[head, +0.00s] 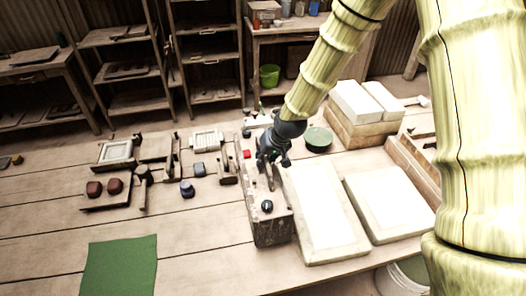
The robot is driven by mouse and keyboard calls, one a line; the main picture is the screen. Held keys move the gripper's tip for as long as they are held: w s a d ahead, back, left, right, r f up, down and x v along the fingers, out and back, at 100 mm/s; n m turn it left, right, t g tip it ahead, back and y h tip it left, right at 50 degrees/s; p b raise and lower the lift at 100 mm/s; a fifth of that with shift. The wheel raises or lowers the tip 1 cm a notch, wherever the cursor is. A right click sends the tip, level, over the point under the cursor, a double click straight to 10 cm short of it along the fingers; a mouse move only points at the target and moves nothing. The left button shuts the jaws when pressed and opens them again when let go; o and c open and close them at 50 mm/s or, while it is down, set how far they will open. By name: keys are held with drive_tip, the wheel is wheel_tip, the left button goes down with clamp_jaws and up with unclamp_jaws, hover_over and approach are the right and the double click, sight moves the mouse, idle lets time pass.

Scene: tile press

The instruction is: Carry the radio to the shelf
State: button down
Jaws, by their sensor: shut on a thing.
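My gripper (270,155) is a dark hand at the end of my pale yellow-green, ribbed arm. It points down over the worktable, at the far part of a long, worn grey-brown box (271,232). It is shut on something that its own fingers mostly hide. A thin upright piece shows just below the fingers, and I cannot tell whether it belongs to the box. I cannot pick out a radio for certain. An open wooden shelf (128,104) stands behind the table at the left, and another (212,57) stands right of it.
Pale slabs (325,215) lie right of the gripper, near a green bowl (318,137). White blocks (357,101) are stacked behind. Small tools and a frame (117,152) lie left. A green mat (119,266) lies at the front; the table's left front is mostly clear.

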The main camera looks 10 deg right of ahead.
sight(263, 168)
drive_tip(key=shift+f+p, duration=0.8)
drive_tip(key=shift+f, duration=1.35)
drive_tip(key=c, duration=1.7)
unclamp_jaws()
drive_tip(key=shift+s+f, duration=0.1)
drive_tip(key=shift+o, duration=1.3)
